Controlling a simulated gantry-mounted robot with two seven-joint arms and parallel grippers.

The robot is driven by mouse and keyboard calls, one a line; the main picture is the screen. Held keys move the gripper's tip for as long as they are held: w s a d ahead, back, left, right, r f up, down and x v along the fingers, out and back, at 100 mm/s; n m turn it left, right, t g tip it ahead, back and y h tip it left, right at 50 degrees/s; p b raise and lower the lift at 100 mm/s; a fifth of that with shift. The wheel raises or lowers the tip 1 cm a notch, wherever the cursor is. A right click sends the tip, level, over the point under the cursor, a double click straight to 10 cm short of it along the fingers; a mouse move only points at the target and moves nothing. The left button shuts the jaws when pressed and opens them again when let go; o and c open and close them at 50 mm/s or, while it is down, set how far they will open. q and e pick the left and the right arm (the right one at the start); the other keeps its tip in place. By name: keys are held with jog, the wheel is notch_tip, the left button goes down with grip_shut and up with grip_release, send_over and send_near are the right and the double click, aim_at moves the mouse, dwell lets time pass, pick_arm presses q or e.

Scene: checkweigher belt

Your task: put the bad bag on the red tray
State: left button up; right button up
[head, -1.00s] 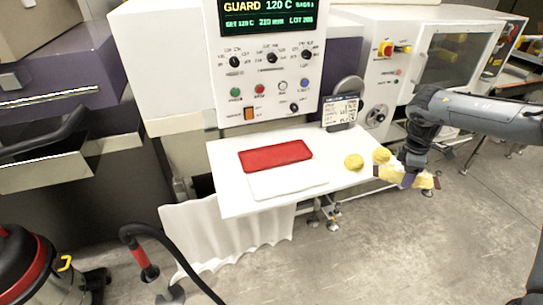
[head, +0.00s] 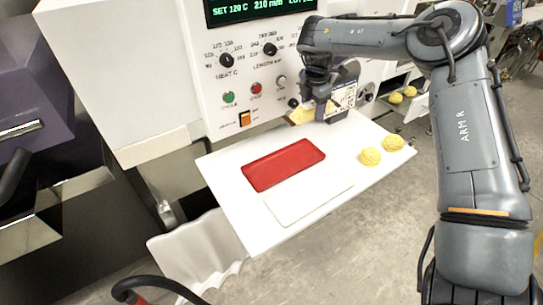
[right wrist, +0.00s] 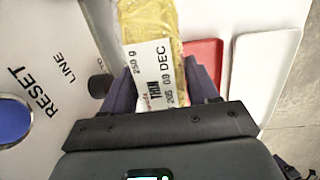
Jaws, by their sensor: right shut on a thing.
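My right gripper (head: 318,106) is shut on a yellow bag (head: 300,116), held up in front of the machine panel, beyond the far edge of the red tray. In the right wrist view the bag (right wrist: 150,22) lies between the fingers (right wrist: 160,85), with a white label reading "250 g" and "09 DEC". The red tray (head: 285,165) lies empty on the white table; part of it shows in the right wrist view (right wrist: 203,58), to the right of the bag. My left gripper is not in view.
A white tray (head: 308,200) lies beside the red one. Two yellow lumps (head: 370,156) sit at the white table's (head: 240,215) right side. The control panel (head: 250,75) with knobs and buttons rises behind. More yellow items (head: 396,97) show further back right.

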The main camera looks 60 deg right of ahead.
jog(key=a+f, duration=0.2)
jog(key=a, duration=0.2)
jog(key=a+f+b, duration=0.1)
jog(key=a+f, duration=0.1)
jog(key=a, duration=0.1)
jog(key=a+f+b, duration=0.1)
jog(key=a+f, duration=0.2)
jog(key=a, duration=0.1)
jog(key=shift+a, duration=0.3)
jog(key=shift+f+b, duration=0.7)
jog(key=shift+f, duration=1.35)
jog(key=shift+w, duration=0.1)
jog(key=o, duration=1.2)
jog(key=shift+o, duration=0.2)
jog(key=shift+r, duration=0.1)
notch_tip(320, 180, up, 12)
jog(key=a+p, duration=0.1)
jog(key=p, duration=0.1)
jog(key=shift+s+a, duration=0.25)
